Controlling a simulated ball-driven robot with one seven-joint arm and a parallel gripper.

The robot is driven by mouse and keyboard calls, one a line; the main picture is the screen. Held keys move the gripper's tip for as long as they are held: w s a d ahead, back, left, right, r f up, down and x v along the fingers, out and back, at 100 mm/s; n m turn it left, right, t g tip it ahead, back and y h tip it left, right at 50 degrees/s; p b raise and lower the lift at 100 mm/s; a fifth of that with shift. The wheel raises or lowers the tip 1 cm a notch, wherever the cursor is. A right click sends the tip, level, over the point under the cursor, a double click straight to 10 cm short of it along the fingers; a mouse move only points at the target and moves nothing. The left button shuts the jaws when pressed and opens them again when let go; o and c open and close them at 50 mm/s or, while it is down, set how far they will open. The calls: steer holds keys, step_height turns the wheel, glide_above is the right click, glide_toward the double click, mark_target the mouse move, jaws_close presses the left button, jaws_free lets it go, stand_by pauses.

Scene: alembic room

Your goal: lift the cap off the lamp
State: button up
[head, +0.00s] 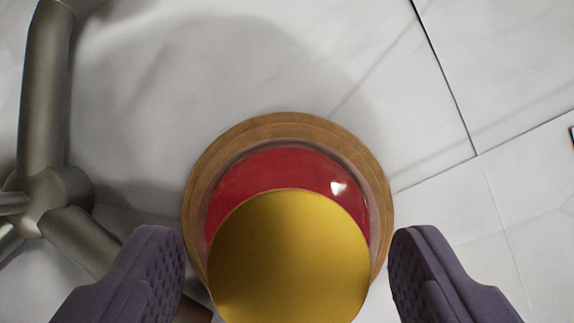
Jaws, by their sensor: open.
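The lamp (220,200) is seen from above, with a round wooden base (283,128) and a red part inside its rim. A round golden-yellow cap (288,260) sits over the red part, toward the bottom of the view. My gripper (288,250) is open, with one purple finger left of the cap and one right of it. Both fingers appear apart from the cap. The cap's lower edge is cut off by the frame, and how it joins the lamp is hidden.
A grey-green metal tubular frame (45,90) with a joint stands at the left, close to the left finger. The pale tiled floor (470,60) is clear above and to the right. A small dark object shows at the right edge.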

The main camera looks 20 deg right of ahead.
steer(key=shift+w+d+f, duration=0.1)
steer(key=shift+w+f, duration=0.05)
steer(key=shift+f, duration=0.2)
steer(key=shift+r, duration=0.1)
steer(key=c, duration=1)
steer(key=shift+r, duration=0.1)
